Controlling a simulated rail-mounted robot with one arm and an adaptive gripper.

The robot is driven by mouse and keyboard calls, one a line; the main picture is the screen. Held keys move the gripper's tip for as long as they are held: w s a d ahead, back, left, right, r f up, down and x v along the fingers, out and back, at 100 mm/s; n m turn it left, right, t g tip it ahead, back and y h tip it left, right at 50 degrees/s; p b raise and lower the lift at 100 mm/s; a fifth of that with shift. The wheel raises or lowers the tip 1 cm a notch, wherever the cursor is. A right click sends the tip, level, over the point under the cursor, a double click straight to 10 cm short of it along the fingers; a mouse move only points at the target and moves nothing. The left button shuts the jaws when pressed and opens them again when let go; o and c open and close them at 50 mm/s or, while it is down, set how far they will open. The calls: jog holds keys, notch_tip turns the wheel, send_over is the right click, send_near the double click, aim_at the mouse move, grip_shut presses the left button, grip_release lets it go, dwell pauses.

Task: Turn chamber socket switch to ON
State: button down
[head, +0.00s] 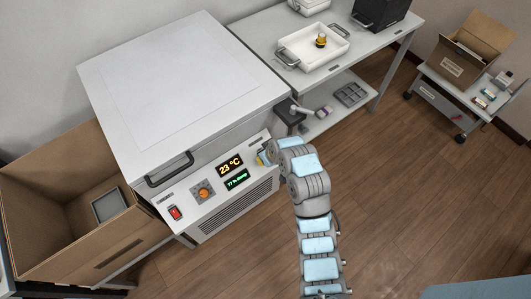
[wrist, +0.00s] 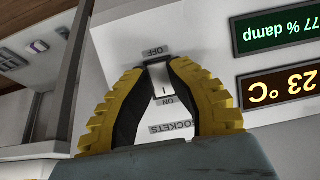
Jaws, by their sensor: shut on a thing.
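The chamber socket switch (wrist: 159,80) is a small light rocker on the chamber's front panel, with an "I" mark. In the wrist view the panel shows upside down, with the OFF label above the rocker and ON and SOCKETS below. Which way the rocker is tipped I cannot tell for sure. My gripper (wrist: 156,66) has its yellow and black fingers on either side of the switch, shut on it. In the head view my gripper (head: 263,157) is at the right end of the chamber's (head: 160,200) panel and hides the switch.
Left of my gripper are two displays, reading 23 °C (head: 231,165) and damp (head: 237,181), an orange knob (head: 204,194) and a red switch (head: 175,213). A dark bracket (head: 290,111) juts out close to my arm. Open floor (head: 420,200) lies to the right.

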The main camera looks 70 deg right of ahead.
jog(key=shift+s+f, duration=0.1)
jog(key=shift+f, duration=0.1)
jog(key=c, duration=0.9)
grip_release()
jog(key=shift+c, duration=0.2)
jog(key=shift+r, duration=0.1)
jog(key=shift+r, duration=0.1)
jog(key=shift+s+a+r, duration=0.1)
jog(key=shift+s+r, duration=0.05)
jog(key=shift+r, duration=0.35)
jog(key=v, duration=1)
jog(key=shift+r, duration=0.35)
jog(key=shift+s+a, duration=0.1)
